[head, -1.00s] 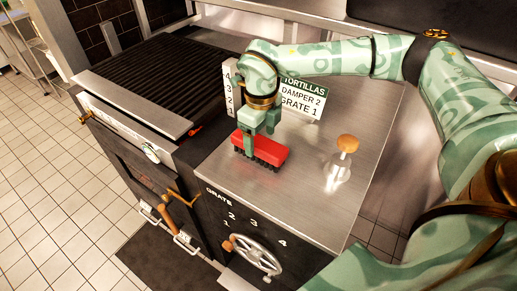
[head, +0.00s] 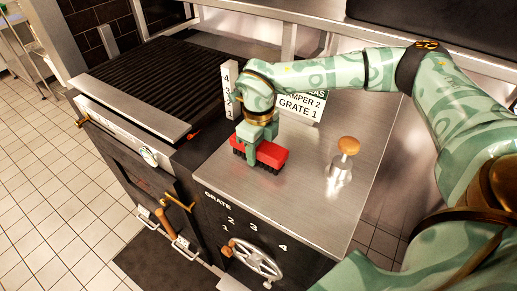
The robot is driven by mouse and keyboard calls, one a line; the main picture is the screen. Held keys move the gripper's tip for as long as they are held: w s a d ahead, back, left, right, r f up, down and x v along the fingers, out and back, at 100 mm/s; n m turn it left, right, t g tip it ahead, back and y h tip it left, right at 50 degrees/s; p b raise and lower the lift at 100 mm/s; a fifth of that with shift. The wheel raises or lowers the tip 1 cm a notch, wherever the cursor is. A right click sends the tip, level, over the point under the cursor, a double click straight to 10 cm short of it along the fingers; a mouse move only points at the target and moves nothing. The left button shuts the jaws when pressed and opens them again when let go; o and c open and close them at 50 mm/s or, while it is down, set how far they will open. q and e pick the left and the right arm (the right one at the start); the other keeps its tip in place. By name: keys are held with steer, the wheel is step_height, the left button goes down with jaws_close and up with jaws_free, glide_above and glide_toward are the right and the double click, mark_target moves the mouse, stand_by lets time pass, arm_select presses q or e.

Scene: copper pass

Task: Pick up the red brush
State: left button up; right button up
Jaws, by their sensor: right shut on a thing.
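The red brush (head: 270,154) has a red block body and dark bristles on its underside. It is at the left part of the steel counter top (head: 300,208) in the head view. My right gripper (head: 253,152) is over the brush from above and shut on its body, with one finger in front of it. The far finger is hidden behind the brush. I cannot tell whether the bristles touch the counter. My left gripper is not in view.
A wooden-knobbed metal tool (head: 347,147) stands right of the brush. A sign (head: 300,108) and a numbered scale (head: 230,85) stand behind. The grill (head: 150,75) is at left. A handwheel (head: 256,262) is on the front panel. The front counter is clear.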

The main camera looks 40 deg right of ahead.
steer(key=r, duration=0.1)
steer(key=r+p, duration=0.1)
steer(key=r, duration=0.2)
steer(key=shift+s+a+r, duration=0.15)
steer(key=shift+s+a, duration=0.1)
steer(key=s+a+r+p, duration=0.2)
steer(key=s+a+r, duration=0.5)
steer(key=s, duration=0.4)
steer(key=shift+a+r, duration=0.2)
steer(key=shift+r, duration=0.6)
